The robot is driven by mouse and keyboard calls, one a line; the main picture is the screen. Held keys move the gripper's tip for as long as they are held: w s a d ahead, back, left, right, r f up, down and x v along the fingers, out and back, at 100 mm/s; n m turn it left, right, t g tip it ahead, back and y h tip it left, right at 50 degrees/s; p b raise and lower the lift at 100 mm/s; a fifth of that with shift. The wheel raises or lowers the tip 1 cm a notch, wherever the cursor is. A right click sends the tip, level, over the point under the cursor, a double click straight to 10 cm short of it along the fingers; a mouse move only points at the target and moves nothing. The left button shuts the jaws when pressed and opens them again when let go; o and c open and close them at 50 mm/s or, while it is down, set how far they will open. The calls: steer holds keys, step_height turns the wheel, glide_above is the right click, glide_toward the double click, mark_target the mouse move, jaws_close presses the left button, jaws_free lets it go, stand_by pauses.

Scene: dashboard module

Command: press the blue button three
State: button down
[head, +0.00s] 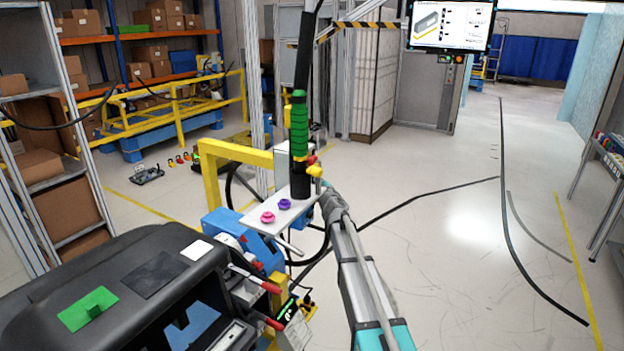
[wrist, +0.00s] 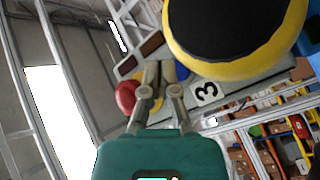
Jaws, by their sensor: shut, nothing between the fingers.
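The blue button (wrist: 182,72) shows in the wrist view beside a white label (wrist: 206,90) with a black 3. My gripper's right finger partly hides it. My gripper (wrist: 160,66) has its fingers together and empty, with the tips just left of the blue button in the picture. I cannot tell whether they touch it. A yellow button (wrist: 151,105) is partly behind the fingers, and a red button (wrist: 126,96) is left of them. In the head view the red and yellow buttons (head: 315,170) show by the post; the blue one is not clear.
A thick black and yellow cylinder (wrist: 238,28) is close to the fingers at upper right. In the head view a black post with a green grip (head: 299,130) stands beside a plate with pink (head: 267,217) and purple (head: 285,204) knobs. The floor at right is mostly open.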

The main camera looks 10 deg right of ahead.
steer(key=shift+s+d, duration=0.75)
steer(key=shift+d, duration=0.25)
steer(key=shift+s+d, duration=0.7)
steer(key=shift+d, duration=0.25)
steer(key=s+d+f+m+g+h+b, duration=0.1)
steer(key=s+d+f+m+g+h, duration=0.15)
steer(key=s+f+m, duration=0.35)
steer(key=s+d+f+m+g+h, duration=0.1)
steer(key=s+d+f+g+h, duration=0.2)
steer(key=s, duration=0.4)
steer(key=s+d+f+m+g+h+b, duration=0.1)
steer(key=s+d+f+m+g+h, duration=0.1)
steer(key=s+f+m+g, duration=0.4)
steer(key=s+a+f+g+y, duration=0.2)
steer(key=s+a+f+g, duration=0.1)
steer(key=s, duration=0.9)
steer(key=s+a+f+n+g+y+b, duration=0.1)
steer(key=s+a+f+g+y, duration=0.2)
steer(key=s, duration=0.9)
step_height(320, 180, down, 2)
steer(key=shift+s+a+n+g, duration=0.35)
steer(key=shift+a+g, duration=0.2)
steer(key=shift+a, duration=0.6)
